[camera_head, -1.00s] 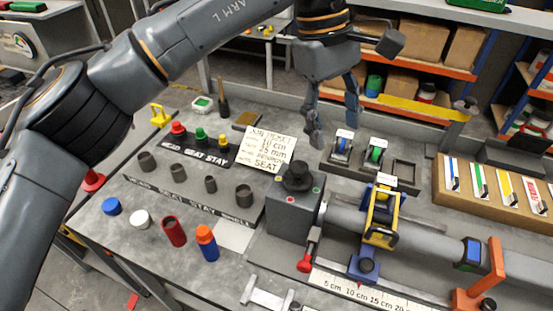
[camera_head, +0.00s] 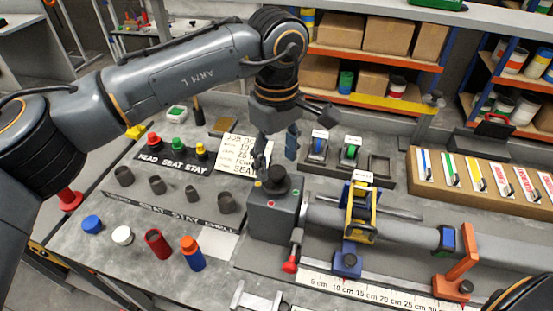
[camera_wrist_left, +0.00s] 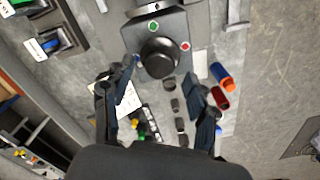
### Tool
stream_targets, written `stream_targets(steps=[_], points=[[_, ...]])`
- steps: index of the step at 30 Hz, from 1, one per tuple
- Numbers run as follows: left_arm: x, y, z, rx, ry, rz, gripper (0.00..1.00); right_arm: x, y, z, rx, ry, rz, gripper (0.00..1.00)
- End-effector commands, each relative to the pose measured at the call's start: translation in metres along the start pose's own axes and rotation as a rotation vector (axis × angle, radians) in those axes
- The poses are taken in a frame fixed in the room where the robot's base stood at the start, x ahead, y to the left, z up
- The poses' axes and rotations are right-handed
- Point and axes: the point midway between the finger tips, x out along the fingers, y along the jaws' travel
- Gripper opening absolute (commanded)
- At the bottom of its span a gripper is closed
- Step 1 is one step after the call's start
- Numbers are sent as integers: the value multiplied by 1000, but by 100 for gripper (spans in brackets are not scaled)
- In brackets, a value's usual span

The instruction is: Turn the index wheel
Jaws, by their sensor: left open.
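The index wheel appears to be the black knob (camera_head: 278,181) on top of the grey headstock box (camera_head: 270,218), with green and red dots beside it. In the left wrist view the black knob (camera_wrist_left: 159,58) lies just ahead of my fingers, on the box top. My left gripper (camera_head: 276,150) hangs point down just above and behind the knob in the head view. It is open and empty, and its two fingers (camera_wrist_left: 157,88) are spread wider than the knob in the wrist view. I see no contact with the knob. My right gripper is not in view.
A red-tipped lever (camera_head: 290,264) hangs at the box's front. A tube with a yellow clamp (camera_head: 360,212) runs right. A job sheet (camera_head: 236,152) and tape holders lie behind.

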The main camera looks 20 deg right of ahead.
Motion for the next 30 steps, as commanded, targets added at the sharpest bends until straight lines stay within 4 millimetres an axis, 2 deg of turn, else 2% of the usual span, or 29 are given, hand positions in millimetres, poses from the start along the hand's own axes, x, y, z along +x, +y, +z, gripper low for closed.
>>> stream_targets(steps=[6, 15, 23, 30], points=[[18, 0, 0, -1, 0, 0, 58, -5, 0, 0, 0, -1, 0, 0], [20, 0, 0, 0, 0, 1, 58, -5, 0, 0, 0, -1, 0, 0], [20, 0, 0, 0, 0, 1, 5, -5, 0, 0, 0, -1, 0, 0], [20, 0, 0, -11, 0, 1, 3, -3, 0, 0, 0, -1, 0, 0]])
